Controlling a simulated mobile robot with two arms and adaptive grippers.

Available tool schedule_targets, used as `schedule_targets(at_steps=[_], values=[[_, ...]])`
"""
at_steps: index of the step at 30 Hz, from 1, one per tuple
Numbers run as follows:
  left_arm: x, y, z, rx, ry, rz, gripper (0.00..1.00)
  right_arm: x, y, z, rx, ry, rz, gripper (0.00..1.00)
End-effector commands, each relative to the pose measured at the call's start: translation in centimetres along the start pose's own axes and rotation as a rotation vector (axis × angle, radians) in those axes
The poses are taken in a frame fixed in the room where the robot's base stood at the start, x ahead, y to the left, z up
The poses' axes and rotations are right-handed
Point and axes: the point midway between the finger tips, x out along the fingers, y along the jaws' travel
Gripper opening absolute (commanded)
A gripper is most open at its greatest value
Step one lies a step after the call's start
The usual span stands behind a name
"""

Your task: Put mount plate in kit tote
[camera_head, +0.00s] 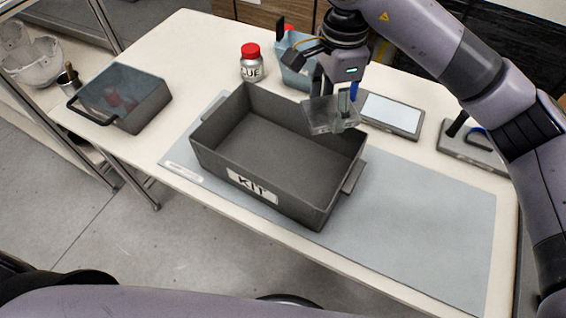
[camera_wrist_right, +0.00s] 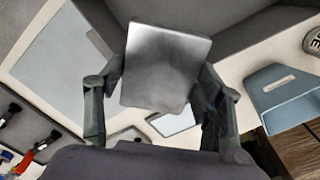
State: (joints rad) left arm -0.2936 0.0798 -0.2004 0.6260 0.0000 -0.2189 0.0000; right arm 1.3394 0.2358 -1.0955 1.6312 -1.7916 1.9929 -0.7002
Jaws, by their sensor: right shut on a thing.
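The mount plate (camera_head: 331,115) is a thin grey metallic rectangle. My right gripper (camera_head: 335,98) is shut on it and holds it above the back right corner of the kit tote. In the right wrist view the plate (camera_wrist_right: 165,68) sits between the two fingers of the gripper (camera_wrist_right: 160,95). The kit tote (camera_head: 215,160) is a dark grey open box with a KIT label on its front wall, standing on the grey mat. The floor of it that shows is empty. My left gripper does not show.
A red-capped bottle (camera_head: 252,66) and a light blue bin (camera_head: 294,62) stand behind the tote. A flat tray with a pale panel (camera_head: 392,112) lies behind right. A lidded grey box (camera_head: 125,97) is at left. The grey mat (camera_head: 430,220) is clear at right.

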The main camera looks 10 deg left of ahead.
Motion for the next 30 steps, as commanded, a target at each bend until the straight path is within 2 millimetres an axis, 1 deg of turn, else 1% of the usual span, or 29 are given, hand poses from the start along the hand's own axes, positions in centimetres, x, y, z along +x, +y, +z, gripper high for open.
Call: schedule_targets(at_steps=[2,5,12,18,21,28,30], values=[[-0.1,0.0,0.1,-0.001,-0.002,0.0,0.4,0.5,-0.1,0.3,0.022,0.0,0.004,0.12],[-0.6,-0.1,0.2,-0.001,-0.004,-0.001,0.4,2.4,-0.1,0.4,0.027,-0.002,0.007,0.12],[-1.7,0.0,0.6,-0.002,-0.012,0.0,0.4,8.5,0.0,0.3,0.025,-0.001,0.007,0.12],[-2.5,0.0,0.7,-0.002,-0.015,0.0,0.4,13.1,-0.1,0.3,0.025,-0.001,0.005,0.12],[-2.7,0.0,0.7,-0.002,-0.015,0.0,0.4,14.5,-0.1,0.3,0.024,-0.001,0.003,0.12],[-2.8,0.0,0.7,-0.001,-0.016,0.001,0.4,15.9,-0.2,0.4,0.023,-0.002,0.001,0.12],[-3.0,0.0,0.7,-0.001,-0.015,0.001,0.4,16.8,-0.1,0.3,0.023,0.0,0.003,0.12]])
